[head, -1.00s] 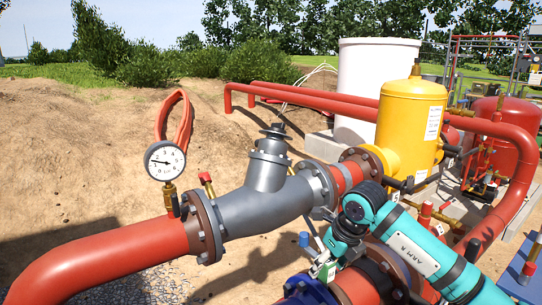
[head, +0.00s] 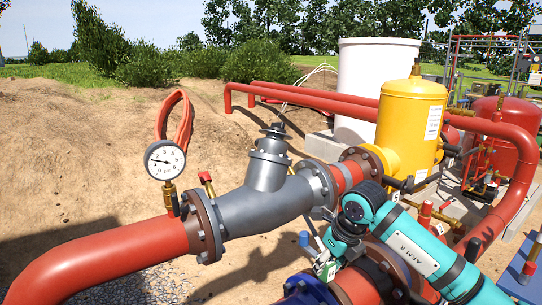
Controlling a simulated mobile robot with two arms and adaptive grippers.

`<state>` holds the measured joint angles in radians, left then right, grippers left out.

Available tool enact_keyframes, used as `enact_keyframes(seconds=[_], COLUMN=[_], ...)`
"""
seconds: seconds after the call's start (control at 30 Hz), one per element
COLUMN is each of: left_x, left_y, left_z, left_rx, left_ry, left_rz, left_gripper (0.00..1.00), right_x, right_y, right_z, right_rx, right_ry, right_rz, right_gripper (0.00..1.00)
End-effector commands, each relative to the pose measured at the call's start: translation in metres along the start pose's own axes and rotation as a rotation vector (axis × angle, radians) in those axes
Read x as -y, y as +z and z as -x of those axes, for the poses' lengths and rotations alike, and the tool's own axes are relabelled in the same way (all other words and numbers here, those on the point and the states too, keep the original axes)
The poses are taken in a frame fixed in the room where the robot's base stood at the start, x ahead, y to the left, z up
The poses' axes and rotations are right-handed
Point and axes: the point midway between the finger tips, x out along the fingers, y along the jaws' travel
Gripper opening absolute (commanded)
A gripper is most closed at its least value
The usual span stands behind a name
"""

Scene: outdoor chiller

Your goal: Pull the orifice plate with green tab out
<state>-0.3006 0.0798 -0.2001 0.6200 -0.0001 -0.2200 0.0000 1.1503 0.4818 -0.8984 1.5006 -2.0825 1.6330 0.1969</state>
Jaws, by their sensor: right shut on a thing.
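My right arm, teal and black, comes in from the lower right. Its gripper (head: 328,262) points down at the red pipe flange at the bottom centre and is shut on the orifice plate's green tab (head: 328,272). Only a small green and whitish part of the tab shows below the gripper. The body of the plate is hidden, so I cannot tell how far it sits between the flanges. My left gripper is not in view.
A grey strainer (head: 258,205) and a pressure gauge (head: 165,160) stand on the red pipe (head: 110,260) to the left. A yellow tank (head: 408,120) stands behind. Open air lies above the strainer.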

Motion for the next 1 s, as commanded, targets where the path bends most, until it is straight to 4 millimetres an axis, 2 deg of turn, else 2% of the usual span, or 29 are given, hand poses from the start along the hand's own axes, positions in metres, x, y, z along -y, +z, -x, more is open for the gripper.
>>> enact_keyframes(seconds=[1.0], left_x=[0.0], left_y=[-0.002], left_z=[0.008], left_rx=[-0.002], left_ry=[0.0], left_rz=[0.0], left_gripper=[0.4], right_x=[0.0], right_y=[0.007], right_z=[0.018], right_rx=[0.003], right_ry=[-0.001], right_rz=[0.0], right_gripper=[0.0])
